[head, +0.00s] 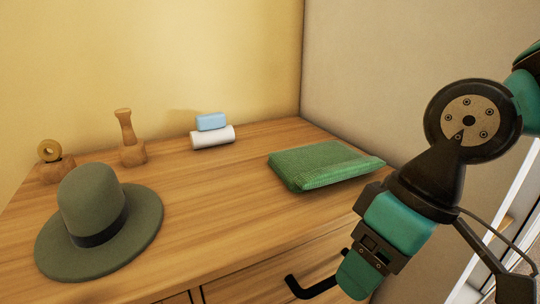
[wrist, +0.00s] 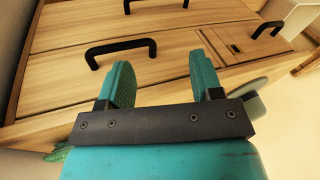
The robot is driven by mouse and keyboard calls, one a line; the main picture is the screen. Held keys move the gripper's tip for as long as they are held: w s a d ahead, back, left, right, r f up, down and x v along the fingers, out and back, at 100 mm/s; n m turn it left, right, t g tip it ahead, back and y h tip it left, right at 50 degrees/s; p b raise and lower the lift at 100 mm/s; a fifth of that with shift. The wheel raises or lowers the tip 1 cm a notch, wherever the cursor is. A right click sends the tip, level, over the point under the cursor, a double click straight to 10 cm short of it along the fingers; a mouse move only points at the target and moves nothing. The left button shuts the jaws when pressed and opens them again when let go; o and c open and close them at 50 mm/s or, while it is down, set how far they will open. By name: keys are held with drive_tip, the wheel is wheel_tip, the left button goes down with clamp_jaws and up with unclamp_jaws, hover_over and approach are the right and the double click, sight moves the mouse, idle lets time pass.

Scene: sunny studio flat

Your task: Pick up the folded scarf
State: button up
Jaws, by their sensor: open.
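The folded scarf (head: 322,165) is a flat green textured bundle lying on the right part of the wooden dresser top in the head view. A small green piece at the lower left of the wrist view (wrist: 62,153) looks like its edge; my gripper hides most of that area. My gripper (head: 357,278) is in front of the dresser, below and to the right of the scarf and apart from it. In the wrist view its two teal fingers (wrist: 163,78) are spread with nothing between them, facing the drawer fronts.
A grey-green hat (head: 96,220) sits at the left of the dresser top (head: 215,205). Behind it are a ring-shaped ornament (head: 50,152), a wooden vase-like piece (head: 128,140), and a blue block (head: 211,121) on a white roll (head: 213,137). A black drawer handle (head: 308,289) juts out near my gripper.

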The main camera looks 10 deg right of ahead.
drive_tip(key=w+d+r+m+h+p, duration=0.2)
drive_tip(key=w+r+m+p, duration=0.7)
drive_tip(key=r+m+p, duration=0.15)
drive_tip(key=w+d+r+m+h+p, duration=0.2)
drive_tip(key=w+d+r+m+p, duration=0.1)
drive_tip(key=w+r+m+p, duration=0.8)
drive_tip(key=p, duration=0.1)
hover_over(344, 164)
wheel_tip(344, 164, down, 13)
drive_tip(key=shift+s+r, duration=0.15)
drive_tip(key=shift+f+p, duration=0.6)
drive_tip(key=shift+f, duration=2.1)
drive_tip(key=c, duration=1.1)
drive_tip(key=shift+w+r, duration=0.1)
drive_tip(key=shift+w, duration=0.1)
